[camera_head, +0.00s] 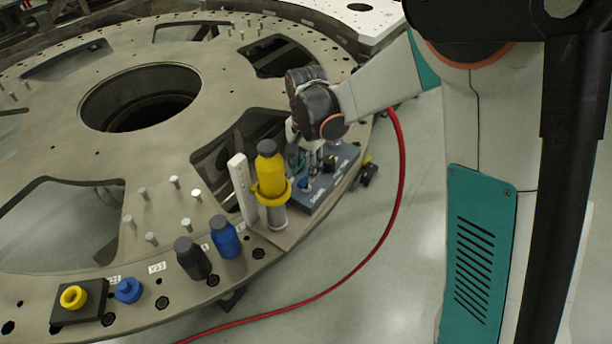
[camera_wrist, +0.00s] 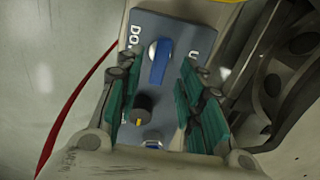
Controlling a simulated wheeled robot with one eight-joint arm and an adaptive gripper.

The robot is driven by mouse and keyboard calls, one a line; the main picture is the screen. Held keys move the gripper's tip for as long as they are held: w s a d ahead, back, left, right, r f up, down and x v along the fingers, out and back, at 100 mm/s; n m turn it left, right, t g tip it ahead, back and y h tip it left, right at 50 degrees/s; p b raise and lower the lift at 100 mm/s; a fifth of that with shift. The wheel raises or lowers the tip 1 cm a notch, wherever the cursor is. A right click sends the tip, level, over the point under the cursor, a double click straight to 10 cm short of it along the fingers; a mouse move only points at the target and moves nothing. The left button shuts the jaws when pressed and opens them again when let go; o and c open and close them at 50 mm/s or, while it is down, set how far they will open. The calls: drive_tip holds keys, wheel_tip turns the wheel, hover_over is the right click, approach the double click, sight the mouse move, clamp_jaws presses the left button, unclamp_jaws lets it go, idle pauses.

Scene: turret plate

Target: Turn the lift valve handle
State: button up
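The lift valve handle is a blue lever (camera_wrist: 159,64) on a grey-blue panel (camera_wrist: 185,32) with partly hidden lettering, "DO" on one side and "U" on the other. It also shows as a small blue spot in the head view (camera_head: 304,183). My gripper (camera_wrist: 157,92) is open, its teal-padded fingers apart on either side of the panel's middle in the wrist view. The lever lies beyond the fingertips in that view, and I see no contact. In the head view, my gripper (camera_head: 307,160) is over the panel, partly hiding it.
A black knob with a yellow mark (camera_wrist: 142,107) sits on the panel near the lever. A yellow bottle in a ring holder (camera_head: 268,165) and a white upright block (camera_head: 242,187) stand close left of the panel. A red hose (camera_head: 398,165) runs along the floor at right.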

sight(306, 183)
drive_tip(key=shift+f, duration=1.5)
clamp_jaws()
